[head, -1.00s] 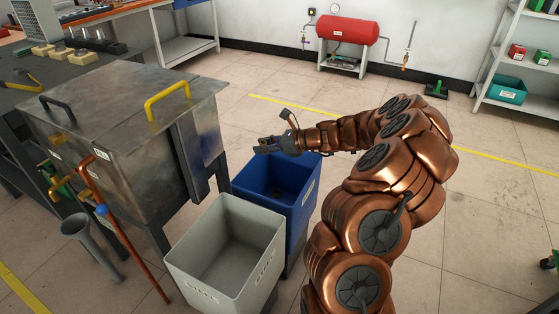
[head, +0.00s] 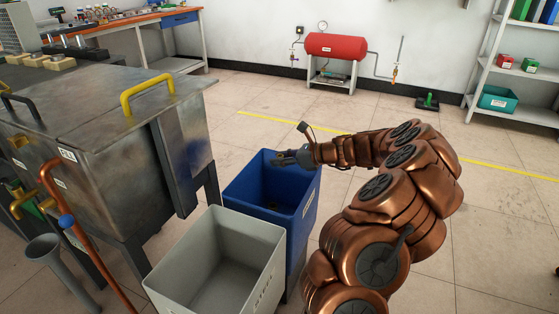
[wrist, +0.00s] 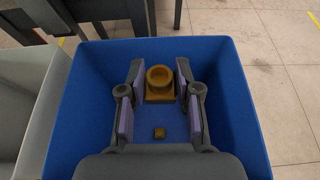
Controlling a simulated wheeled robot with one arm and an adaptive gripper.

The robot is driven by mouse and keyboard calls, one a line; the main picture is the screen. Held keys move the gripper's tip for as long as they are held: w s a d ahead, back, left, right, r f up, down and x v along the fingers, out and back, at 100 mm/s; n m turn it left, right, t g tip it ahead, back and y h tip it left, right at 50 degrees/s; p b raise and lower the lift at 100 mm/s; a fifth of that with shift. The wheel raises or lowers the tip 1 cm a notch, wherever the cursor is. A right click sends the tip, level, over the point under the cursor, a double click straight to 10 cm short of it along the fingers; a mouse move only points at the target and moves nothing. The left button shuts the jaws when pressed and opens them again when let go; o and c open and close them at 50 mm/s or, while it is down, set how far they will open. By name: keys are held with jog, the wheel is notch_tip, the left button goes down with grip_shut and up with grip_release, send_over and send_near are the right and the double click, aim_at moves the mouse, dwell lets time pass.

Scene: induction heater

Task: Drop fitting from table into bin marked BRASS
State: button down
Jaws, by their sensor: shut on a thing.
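My gripper (head: 282,158) is over the blue bin (head: 268,210), near its back rim in the head view. In the wrist view, my gripper (wrist: 160,72) is shut on a brass-coloured fitting (wrist: 160,88) with a round collar and a square base. The blue bin (wrist: 80,130) surrounds it below, its walls showing on all visible sides. A small brass-coloured piece (wrist: 159,132) shows nearer the palm; I cannot tell whether it lies on the bin floor. The blue bin's front label is too small to read.
A grey bin (head: 182,268) stands just in front of the blue bin. A metal cabinet (head: 100,150) with a yellow handle is to the left, beside a copper-coloured pipe (head: 90,245). Open tiled floor lies to the right of my arm.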

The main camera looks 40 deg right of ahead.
jog(key=shift+f+b, duration=2.5)
jog(key=shift+b, duration=0.3)
jog(key=c, duration=0.7)
grip_release()
jog(key=v, duration=1.2)
jog(key=shift+r, duration=0.1)
